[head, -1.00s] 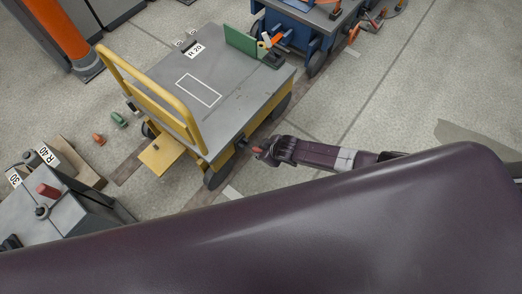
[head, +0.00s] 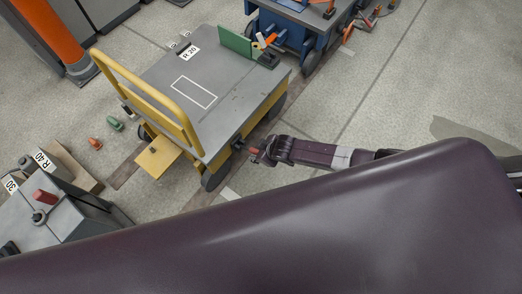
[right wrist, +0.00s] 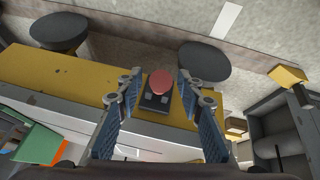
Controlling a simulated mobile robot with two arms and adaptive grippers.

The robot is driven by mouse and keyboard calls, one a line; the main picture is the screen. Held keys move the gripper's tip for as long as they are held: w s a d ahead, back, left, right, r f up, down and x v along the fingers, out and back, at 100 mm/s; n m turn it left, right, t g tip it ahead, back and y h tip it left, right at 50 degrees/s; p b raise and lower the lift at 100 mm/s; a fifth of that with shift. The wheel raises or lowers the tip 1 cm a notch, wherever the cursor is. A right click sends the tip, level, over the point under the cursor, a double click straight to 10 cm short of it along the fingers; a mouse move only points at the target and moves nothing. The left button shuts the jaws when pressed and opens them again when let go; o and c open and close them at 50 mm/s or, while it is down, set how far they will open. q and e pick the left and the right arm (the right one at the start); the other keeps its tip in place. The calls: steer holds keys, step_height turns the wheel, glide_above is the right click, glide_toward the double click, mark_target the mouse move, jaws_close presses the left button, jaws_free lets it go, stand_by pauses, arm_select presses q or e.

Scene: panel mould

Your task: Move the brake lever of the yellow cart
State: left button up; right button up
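The yellow cart (head: 154,108) has a grey deck and a yellow push bar. It stands left of centre in the head view. Its brake lever has a red knob (head: 254,151) and a dark mount on the cart's near side. The knob also shows in the right wrist view (right wrist: 161,82). My right gripper (head: 262,152) is at the lever. In the right wrist view its two fingers (right wrist: 161,100) are spread, one on each side of the knob, with gaps visible. Contact cannot be told. My left gripper is not in view.
A blue cart (head: 284,35) stands behind the yellow one. A grey box (head: 75,212) with a red-handled lever is at lower left. An orange post (head: 52,32) stands at upper left. Small orange and green pieces lie on the floor. Open floor is at the right.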

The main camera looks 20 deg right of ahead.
steer(key=v, duration=1.1)
steer(key=shift+r, duration=0.4)
steer(key=shift+s+d, duration=0.1)
